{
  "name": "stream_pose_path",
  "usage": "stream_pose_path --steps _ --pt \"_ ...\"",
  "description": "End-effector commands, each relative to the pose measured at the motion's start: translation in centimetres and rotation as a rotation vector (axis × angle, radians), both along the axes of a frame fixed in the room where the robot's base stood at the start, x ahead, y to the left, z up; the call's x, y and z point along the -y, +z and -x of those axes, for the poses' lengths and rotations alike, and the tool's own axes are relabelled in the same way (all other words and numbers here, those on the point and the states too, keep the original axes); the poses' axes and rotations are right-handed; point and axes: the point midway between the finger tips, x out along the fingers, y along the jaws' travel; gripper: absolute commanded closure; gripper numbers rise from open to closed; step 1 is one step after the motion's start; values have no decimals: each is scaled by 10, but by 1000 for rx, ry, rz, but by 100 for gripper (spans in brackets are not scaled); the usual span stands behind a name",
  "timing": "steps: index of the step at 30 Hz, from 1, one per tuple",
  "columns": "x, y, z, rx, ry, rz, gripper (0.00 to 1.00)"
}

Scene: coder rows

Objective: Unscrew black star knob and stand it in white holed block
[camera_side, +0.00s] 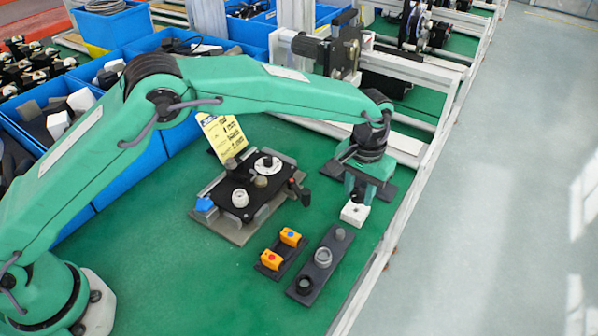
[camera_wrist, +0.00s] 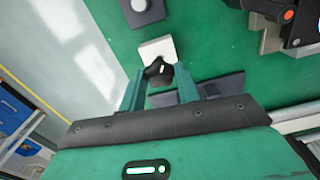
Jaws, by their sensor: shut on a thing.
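My gripper (camera_side: 358,194) points down over the white holed block (camera_side: 355,213) at the right of the green table. In the wrist view my gripper (camera_wrist: 160,80) is shut on the black star knob (camera_wrist: 157,70), which sits between the fingertips. The white block (camera_wrist: 160,46) shows just beyond the knob, and the knob covers its near part. I cannot tell whether the knob touches the block or is in its hole. In the side view the fingers hide most of the knob.
A fixture with a black plate (camera_side: 258,183) stands left of my gripper, with a red-tipped lever (camera_side: 302,192). A grey strip (camera_side: 338,250) with round parts and a holder with orange blocks (camera_side: 270,260) lie in front. A metal rail (camera_side: 372,272) edges the table.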

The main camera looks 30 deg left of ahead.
Motion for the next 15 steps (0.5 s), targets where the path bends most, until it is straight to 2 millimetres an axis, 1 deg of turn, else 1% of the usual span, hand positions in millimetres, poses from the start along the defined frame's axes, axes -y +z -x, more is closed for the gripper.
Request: stream_pose_path --steps 9,15 --pt "0 0 0 0 0 0 97" --pt "0 -5 0 0 0 0 97"
